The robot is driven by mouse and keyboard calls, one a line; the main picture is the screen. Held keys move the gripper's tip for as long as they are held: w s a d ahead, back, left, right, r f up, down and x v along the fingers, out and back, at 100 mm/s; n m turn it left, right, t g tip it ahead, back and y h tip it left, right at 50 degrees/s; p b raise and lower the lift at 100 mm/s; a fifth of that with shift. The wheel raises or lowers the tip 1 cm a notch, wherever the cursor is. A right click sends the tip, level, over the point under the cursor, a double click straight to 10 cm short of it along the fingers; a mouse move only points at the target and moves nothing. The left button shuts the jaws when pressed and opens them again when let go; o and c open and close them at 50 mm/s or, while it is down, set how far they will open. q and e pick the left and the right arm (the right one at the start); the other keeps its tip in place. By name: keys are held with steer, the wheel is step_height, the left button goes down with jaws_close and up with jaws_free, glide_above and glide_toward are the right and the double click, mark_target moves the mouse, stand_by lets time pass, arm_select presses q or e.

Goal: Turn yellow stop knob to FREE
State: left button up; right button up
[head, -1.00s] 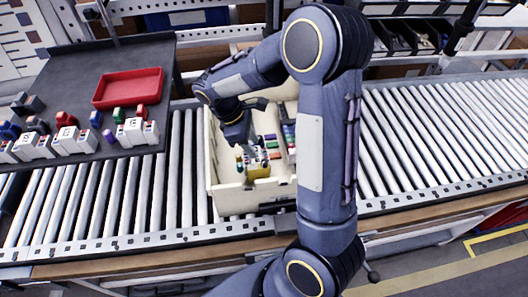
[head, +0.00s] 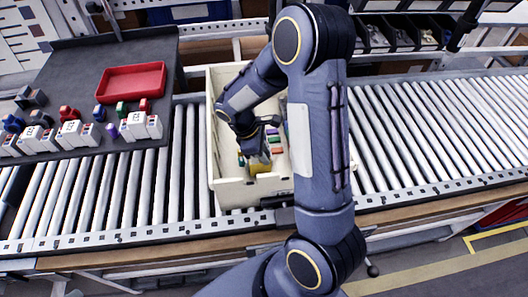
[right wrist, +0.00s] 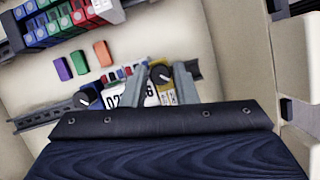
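The yellow block (head: 258,168) sits inside the cream bin (head: 238,196), partly hidden under my right gripper (head: 259,156). In the right wrist view, a dark round knob with a pale mark (right wrist: 160,74) sits on the yellow housing (right wrist: 166,93). My right gripper's two grey fingers (right wrist: 161,84) stand on either side of this knob, with small gaps visible. I cannot tell whether either finger touches it. A second dark knob (right wrist: 84,100) is left of the fingers beside a white numbered block (right wrist: 118,97). My left gripper is not in view.
A metal rail (right wrist: 45,119) runs beside the knobs. Loose purple, green and orange pieces (right wrist: 102,54) and a row of coloured modules (right wrist: 60,22) lie close by. The bin wall (right wrist: 236,55) is at the right. A red tray (head: 131,82) stands on the dark table.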

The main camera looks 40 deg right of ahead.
jaws_close()
steer(key=shift+m, duration=0.4)
steer(key=m, duration=0.2)
steer(key=m+g+y, duration=0.1)
steer(key=shift+w+d+m+y+b, duration=0.1)
steer(key=shift+m+y+b, duration=0.2)
steer(key=shift+m, duration=0.1)
steer(key=m+y, duration=0.1)
steer(key=m, duration=0.2)
steer(key=shift+d+m, duration=0.1)
steer(key=shift+m, duration=0.2)
steer(key=m+y, duration=0.2)
steer(key=m, duration=0.3)
steer(key=shift+d+b, duration=0.15)
steer(key=shift+b, duration=0.15)
steer(key=m, duration=0.2)
steer(key=m+y, duration=0.1)
steer(key=m, duration=0.1)
steer(key=shift+d+t+y, duration=0.1)
steer(key=shift+t+y, duration=0.2)
steer(key=shift+m, duration=0.5)
